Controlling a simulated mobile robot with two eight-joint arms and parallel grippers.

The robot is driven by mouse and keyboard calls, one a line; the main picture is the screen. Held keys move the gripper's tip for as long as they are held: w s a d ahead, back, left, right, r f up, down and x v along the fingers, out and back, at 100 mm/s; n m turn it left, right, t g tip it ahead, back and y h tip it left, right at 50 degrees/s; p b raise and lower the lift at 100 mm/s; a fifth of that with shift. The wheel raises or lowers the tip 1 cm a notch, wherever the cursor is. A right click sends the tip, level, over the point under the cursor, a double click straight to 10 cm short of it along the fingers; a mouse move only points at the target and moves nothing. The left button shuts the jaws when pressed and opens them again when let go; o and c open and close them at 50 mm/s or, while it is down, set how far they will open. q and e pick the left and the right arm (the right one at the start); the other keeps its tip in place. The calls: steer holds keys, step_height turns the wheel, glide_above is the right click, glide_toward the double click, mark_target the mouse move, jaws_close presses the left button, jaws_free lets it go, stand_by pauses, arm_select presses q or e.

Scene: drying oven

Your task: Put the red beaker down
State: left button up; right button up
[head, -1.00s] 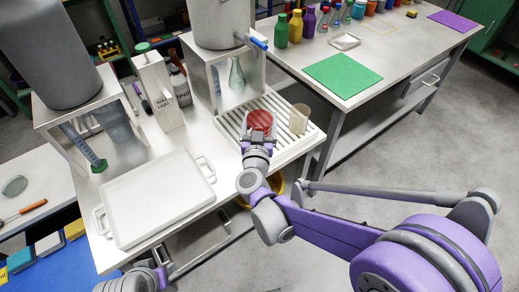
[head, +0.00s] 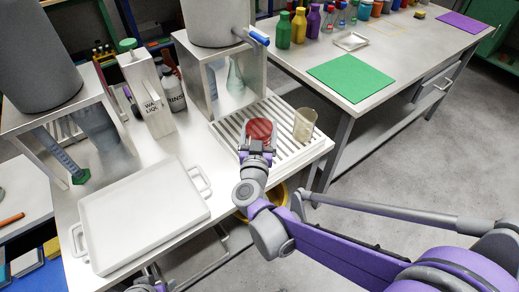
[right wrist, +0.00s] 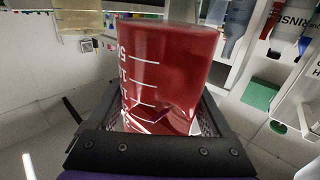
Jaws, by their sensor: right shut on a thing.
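The red beaker (head: 260,130) is over the white slatted rack (head: 285,154) at the right end of the bench in the head view. My right gripper (head: 258,146) is shut on it. In the right wrist view, the beaker (right wrist: 165,70) stands between the fingers, with white graduation marks on its side. I cannot tell whether its base touches the slats, as the gripper hides it. The end of my left arm (head: 150,284) barely shows at the bottom edge, and its fingers cannot be made out.
A white tray (head: 140,215) lies left. A table with a green mat (head: 345,78) is at the right.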

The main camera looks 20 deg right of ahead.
steer(key=shift+f+b, duration=0.8)
steer(key=shift+f, duration=2.05)
steer(key=shift+f, duration=0.2)
steer(key=o, duration=0.9)
steer(key=shift+f, duration=0.1)
steer(key=shift+o, duration=1.1)
